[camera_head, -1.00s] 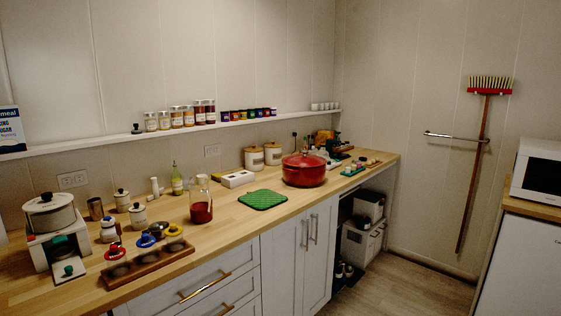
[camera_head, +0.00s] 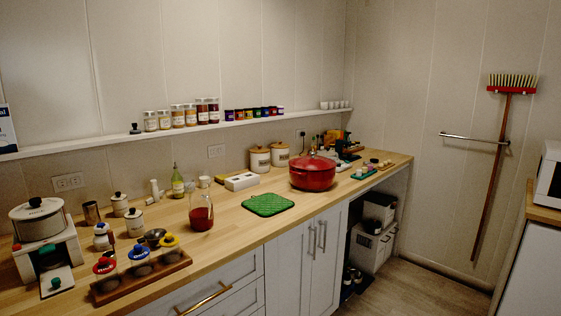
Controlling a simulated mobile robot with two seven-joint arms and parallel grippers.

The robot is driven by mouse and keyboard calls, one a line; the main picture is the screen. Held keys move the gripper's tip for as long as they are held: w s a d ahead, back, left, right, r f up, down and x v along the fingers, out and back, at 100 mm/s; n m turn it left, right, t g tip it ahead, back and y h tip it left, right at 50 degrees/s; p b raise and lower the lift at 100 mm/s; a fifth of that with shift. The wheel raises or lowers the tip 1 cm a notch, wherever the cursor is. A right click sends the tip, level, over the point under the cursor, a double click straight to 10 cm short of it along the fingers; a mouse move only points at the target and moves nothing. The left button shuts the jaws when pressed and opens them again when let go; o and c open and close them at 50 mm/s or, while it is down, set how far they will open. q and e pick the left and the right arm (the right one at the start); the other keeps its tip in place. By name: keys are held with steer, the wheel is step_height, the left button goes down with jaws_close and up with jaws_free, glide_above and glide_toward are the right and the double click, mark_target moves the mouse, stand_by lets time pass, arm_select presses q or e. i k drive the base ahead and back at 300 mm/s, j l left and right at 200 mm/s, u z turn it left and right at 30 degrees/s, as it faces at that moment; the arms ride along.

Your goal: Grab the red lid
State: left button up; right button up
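A small round red lid-like piece with a dark knob (camera_head: 104,265) is at the near left of the wooden counter, at the left end of a dark wooden rack (camera_head: 140,280). A similar blue piece (camera_head: 138,252) and a yellow piece (camera_head: 169,241) stand beside it in a row. Farther along the counter a large red pot (camera_head: 312,176) has a red lid (camera_head: 312,160) with a knob, sitting on it. I cannot tell from the frames which one is the task's red lid. Neither of my grippers is in view.
A glass jug with red contents (camera_head: 201,216) and a green pot mat (camera_head: 268,205) lie between the rack and the pot. A small stove with a white pot (camera_head: 37,220) stands at the left. The wooden floor (camera_head: 410,290) shows clear at the lower right.

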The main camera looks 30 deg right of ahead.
mark_target(312, 162)
steer(key=i+l+u, duration=0.25)
steer(key=l, duration=0.3)
steer(key=l+u, duration=0.25)
steer(key=l, duration=0.25)
steer(key=l+u, duration=0.25)
steer(key=l, duration=0.3)
steer(key=l+u, duration=0.15)
steer(key=l, duration=1.55)
steer(key=i, duration=0.05)
